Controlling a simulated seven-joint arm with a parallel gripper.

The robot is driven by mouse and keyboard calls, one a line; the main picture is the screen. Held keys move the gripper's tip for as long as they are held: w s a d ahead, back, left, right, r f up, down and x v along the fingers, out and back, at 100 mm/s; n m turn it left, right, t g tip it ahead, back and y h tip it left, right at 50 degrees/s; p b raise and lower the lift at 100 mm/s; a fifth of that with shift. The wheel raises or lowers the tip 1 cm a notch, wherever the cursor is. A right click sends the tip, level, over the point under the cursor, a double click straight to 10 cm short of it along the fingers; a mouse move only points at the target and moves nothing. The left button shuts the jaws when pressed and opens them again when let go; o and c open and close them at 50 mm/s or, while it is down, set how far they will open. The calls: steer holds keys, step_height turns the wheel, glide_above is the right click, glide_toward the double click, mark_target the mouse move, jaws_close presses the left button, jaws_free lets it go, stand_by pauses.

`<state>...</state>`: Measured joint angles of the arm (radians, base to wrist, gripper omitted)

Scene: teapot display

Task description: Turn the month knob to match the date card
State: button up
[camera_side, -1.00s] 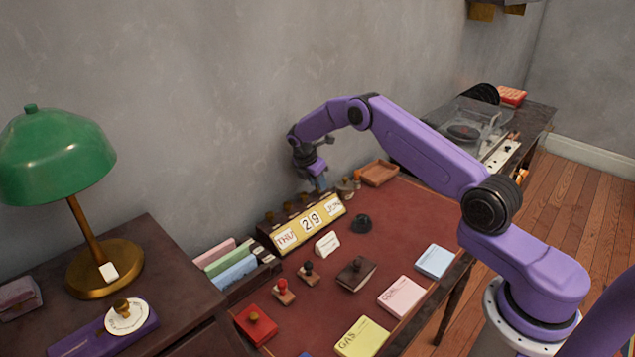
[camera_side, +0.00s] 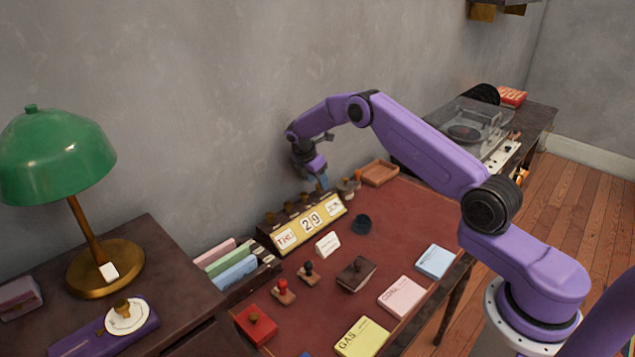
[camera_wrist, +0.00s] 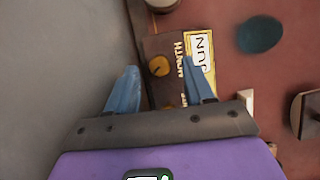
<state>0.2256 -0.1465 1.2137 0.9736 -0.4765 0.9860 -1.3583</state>
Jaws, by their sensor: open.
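The desk calendar (camera_side: 300,228) has a yellow front with white windows; the middle one reads 29. Its right window reads JUN in the wrist view (camera_wrist: 203,50). The brass month knob (camera_wrist: 158,66) is on the dark top of the calendar beside the word MONTH. My gripper (camera_wrist: 162,65) is open, with its blue fingers on either side of the knob in this view; I cannot tell whether they touch it. In the side view my gripper (camera_side: 322,183) is above the calendar's right end and hides that knob. The date card (camera_side: 328,244) stands in front; its writing is too small to read.
The grey wall (camera_side: 200,110) is close behind the calendar. A dark round object (camera_side: 361,223) lies to its right, and a wooden tray (camera_side: 380,173) is farther back. Stamps (camera_side: 283,292), a brown block (camera_side: 356,274) and coloured pads (camera_side: 401,296) lie in front on the red desk top.

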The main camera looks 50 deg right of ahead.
steer(key=v, duration=1.6)
steer(key=s+d+m+t+y, duration=0.45)
steer(key=s+d+m, duration=0.25)
steer(key=m, duration=1.2)
steer(key=x, duration=1.7)
steer(key=shift+s+d+f, duration=0.15)
steer(key=shift+s, duration=0.05)
jaws_close()
